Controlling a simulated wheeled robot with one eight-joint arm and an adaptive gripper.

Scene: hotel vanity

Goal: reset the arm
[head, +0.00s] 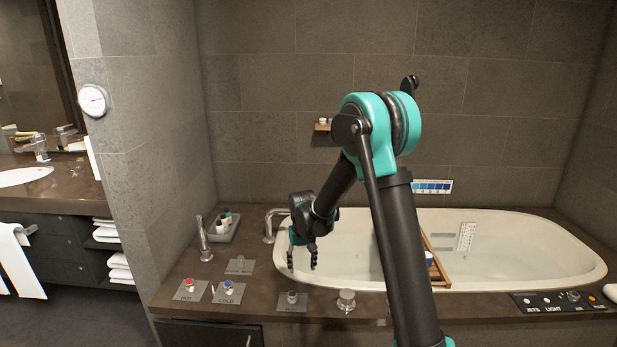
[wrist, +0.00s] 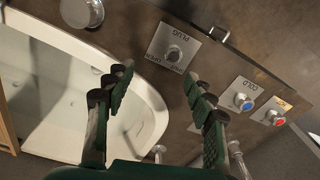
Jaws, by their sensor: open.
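My gripper (head: 301,258) is open and empty in the head view, with its fingers pointing down over the left end of the white bathtub (head: 520,222). In the wrist view the two fingers of my gripper (wrist: 160,85) are spread apart with nothing between them. My arm rises in the middle of the head view and bends down to the left. The plug knob (wrist: 173,54) on its metal plate lies beyond the fingertips in the wrist view. No contact between the fingers and anything else shows.
Left of the gripper stand a tub spout (head: 271,226), a tall tap (head: 203,240) and a tray of bottles (head: 224,227). The hot knob (head: 188,285) and cold knob (head: 228,287) sit on the front deck. A wooden bath caddy (head: 436,262) crosses the tub behind my arm.

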